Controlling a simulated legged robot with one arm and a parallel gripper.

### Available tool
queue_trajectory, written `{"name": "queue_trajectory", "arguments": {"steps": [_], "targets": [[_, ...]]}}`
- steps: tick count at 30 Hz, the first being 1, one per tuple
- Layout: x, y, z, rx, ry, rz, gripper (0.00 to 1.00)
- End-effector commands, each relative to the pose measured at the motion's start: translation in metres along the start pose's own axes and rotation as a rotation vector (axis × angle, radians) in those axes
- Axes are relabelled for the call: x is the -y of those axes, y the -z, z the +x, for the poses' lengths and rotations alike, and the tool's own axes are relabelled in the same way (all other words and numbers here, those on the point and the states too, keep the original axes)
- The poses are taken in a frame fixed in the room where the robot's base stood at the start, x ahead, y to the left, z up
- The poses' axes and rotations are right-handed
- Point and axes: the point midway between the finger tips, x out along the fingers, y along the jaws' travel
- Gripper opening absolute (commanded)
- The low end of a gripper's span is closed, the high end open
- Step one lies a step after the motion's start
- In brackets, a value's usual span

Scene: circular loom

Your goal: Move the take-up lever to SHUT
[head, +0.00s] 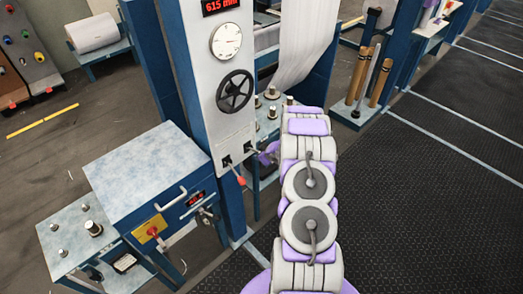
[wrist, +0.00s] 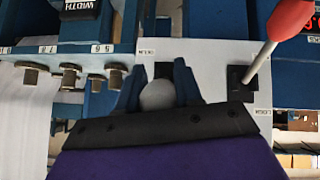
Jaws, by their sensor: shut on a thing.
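Two levers come out of the foot of the grey machine column (head: 222,110). My gripper (head: 270,153) is at the right-hand one; in the head view its fingers hide most of that lever. In the wrist view my gripper (wrist: 158,92) has its dark blue fingers on both sides of a pale round knob (wrist: 158,96), shut on it. I take this as the take-up lever, but its label is too small to read. The other lever, with a red handle (head: 240,180), hangs tilted downward; it also shows at the upper right of the wrist view (wrist: 290,20).
A black handwheel (head: 235,91) and a dial gauge (head: 226,41) are above the levers. A blue cabinet (head: 145,170) with a handle stands to the left. Metal knobs (wrist: 70,72) line a shelf left of my gripper. Dark floor (head: 430,190) is clear to the right.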

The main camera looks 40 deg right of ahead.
Motion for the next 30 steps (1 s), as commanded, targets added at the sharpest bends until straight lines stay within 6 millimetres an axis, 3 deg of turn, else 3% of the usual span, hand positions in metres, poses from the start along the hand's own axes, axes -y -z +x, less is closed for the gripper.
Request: {"name": "queue_trajectory", "arguments": {"steps": [1,9,28,29,30], "targets": [[-0.0027,0.009,-0.0038,-0.01,-0.003,-0.002,0.0],[-0.0048,0.0165,-0.0056,-0.014,-0.005,-0.002,0.0],[-0.0057,0.0184,-0.0058,-0.015,-0.005,-0.002,0.0],[-0.0057,0.0183,-0.0058,-0.015,-0.005,-0.002,0.36],[-0.0056,0.0181,-0.0058,-0.015,-0.005,-0.002,0.4]]}}
